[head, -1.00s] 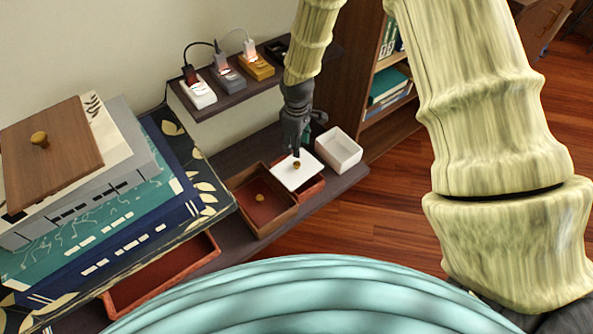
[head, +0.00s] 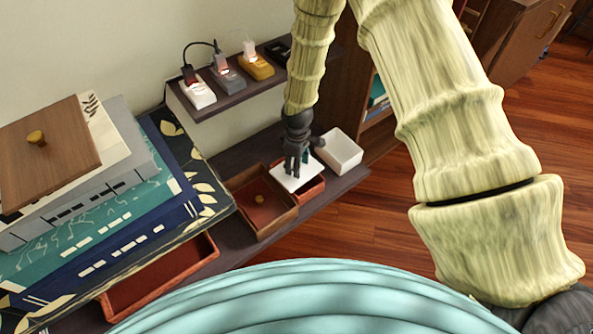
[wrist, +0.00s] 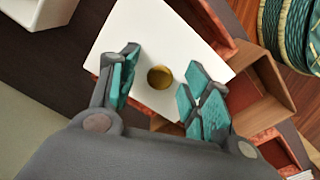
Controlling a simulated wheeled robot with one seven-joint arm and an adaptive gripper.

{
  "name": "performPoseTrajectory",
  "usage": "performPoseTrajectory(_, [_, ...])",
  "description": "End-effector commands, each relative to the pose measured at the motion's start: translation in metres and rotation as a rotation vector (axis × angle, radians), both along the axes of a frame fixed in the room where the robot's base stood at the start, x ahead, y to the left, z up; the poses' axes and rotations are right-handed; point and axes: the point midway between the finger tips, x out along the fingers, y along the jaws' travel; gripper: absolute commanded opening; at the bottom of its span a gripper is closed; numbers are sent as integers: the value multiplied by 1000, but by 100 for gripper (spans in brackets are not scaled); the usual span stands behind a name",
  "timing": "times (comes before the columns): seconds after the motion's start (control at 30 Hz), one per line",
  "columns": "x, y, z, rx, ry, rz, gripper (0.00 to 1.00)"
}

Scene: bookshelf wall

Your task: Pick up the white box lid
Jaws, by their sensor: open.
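The white box lid (head: 291,184) is a flat square plate lying tilted across a small red-brown box (head: 312,187) on the low shelf. In the wrist view the lid (wrist: 137,45) has a round brass knob (wrist: 160,77) in its middle. My gripper (head: 295,170) is over the lid, with its fingers pointing down. In the wrist view my gripper (wrist: 158,92) is open, with one teal-padded finger on each side of the knob. The knob stands between the fingers with gaps. In the head view the fingers hide the knob.
An open white box (head: 340,150) stands right of the lid, and a brown box with a knob (head: 262,212) stands left of it. An upper shelf with chargers (head: 228,78) is behind. Stacked books (head: 100,215) fill the left side.

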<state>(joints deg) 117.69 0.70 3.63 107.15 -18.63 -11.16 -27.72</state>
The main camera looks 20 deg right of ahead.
Motion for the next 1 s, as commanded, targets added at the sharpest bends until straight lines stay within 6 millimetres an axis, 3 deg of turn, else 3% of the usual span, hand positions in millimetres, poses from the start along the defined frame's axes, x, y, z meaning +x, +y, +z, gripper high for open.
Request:
performPoseTrajectory(0.1, [0,0,0,0,0,0,45])
performPoseTrajectory(0.37, [0,0,0,0,0,0,0])
performPoseTrajectory(0.77, [0,0,7,0,-1,0,0])
performPoseTrajectory(1.0, [1,0,39,0,-3,-1,0])
